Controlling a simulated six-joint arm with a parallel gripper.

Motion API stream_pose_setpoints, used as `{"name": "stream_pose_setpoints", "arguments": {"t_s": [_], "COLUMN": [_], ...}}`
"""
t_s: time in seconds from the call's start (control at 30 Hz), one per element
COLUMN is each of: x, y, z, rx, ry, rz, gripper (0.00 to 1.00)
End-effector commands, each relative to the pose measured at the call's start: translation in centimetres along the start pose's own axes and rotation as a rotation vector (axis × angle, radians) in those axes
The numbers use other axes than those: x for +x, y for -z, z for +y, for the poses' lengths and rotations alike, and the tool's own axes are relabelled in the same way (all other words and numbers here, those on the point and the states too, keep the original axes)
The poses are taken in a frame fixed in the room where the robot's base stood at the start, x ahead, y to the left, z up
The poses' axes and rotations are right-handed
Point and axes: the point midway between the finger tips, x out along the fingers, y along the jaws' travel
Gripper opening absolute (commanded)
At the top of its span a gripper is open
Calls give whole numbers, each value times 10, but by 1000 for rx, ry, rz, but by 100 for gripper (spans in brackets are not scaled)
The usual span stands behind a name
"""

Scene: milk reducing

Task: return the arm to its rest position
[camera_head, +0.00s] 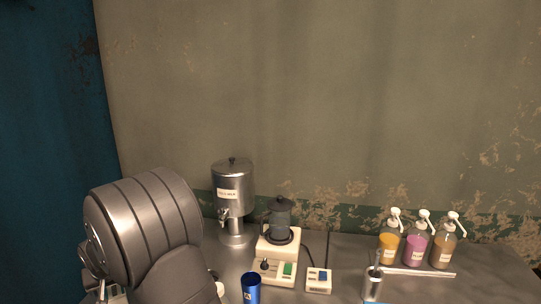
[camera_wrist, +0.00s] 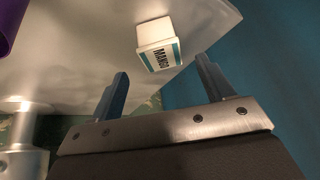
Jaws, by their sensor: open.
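My gripper (camera_wrist: 160,85) is open in the wrist view, its two dark fingers wide apart with nothing between them. A white tub (camera_wrist: 155,32) with a teal-edged label reading MANGO stands on the table beyond the fingertips, apart from them. In the head view my arm fills the lower left, and the gripper's fingers cannot be made out there.
The grey table (camera_head: 335,245) holds a steel dispenser (camera_head: 233,190), a dark pot (camera_head: 280,217) on a cream heater (camera_head: 274,272), a switch box (camera_head: 319,280), a blue cup (camera_head: 251,288), a metal container (camera_head: 372,284) and three pump bottles (camera_head: 416,250). The air above is free.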

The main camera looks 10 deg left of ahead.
Motion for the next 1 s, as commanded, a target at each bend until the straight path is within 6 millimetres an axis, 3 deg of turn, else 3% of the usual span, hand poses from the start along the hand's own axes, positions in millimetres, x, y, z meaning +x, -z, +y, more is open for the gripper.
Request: {"name": "stream_pose_setpoints", "arguments": {"t_s": [0.43,0.67,1.0], "x": [76,34,-8], "y": [-1,20,18], "z": [1,-2,56], "rx": [0,0,3], "ry": [-1,1,-1], "rz": [-2,4,3], "gripper": [74,74,74]}}
